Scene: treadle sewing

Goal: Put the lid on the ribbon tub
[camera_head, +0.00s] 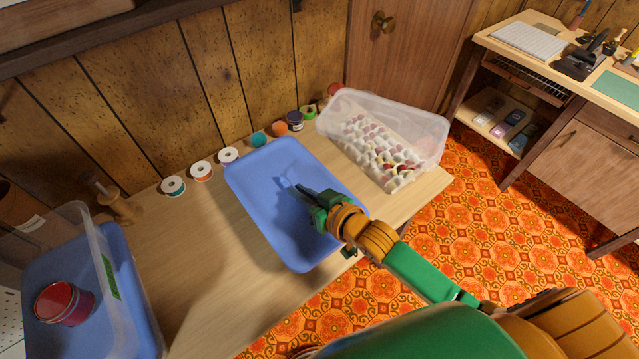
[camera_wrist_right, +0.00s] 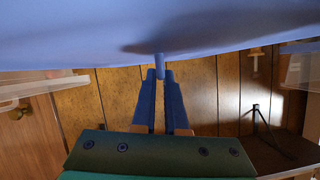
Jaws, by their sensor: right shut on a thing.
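A blue rectangular lid (camera_head: 279,172) is over the middle of the table, its near end reaching past the table's front edge. My right gripper (camera_head: 304,192) is over the lid, and in the wrist view its fingers (camera_wrist_right: 160,78) are shut on the lid's small blue knob (camera_wrist_right: 159,61). A clear tub (camera_head: 428,130) full of small red and pale pieces stands at the table's right end. I cannot tell which is the ribbon tub. My left gripper is not in view.
Spools (camera_head: 201,171) and small jars (camera_head: 295,121) line the back of the table (camera_head: 195,265) along the plank wall. A wooden spool stand (camera_head: 118,206) is beside the left tub. Table between left tub and lid is bare. A desk (camera_head: 560,85) stands far right.

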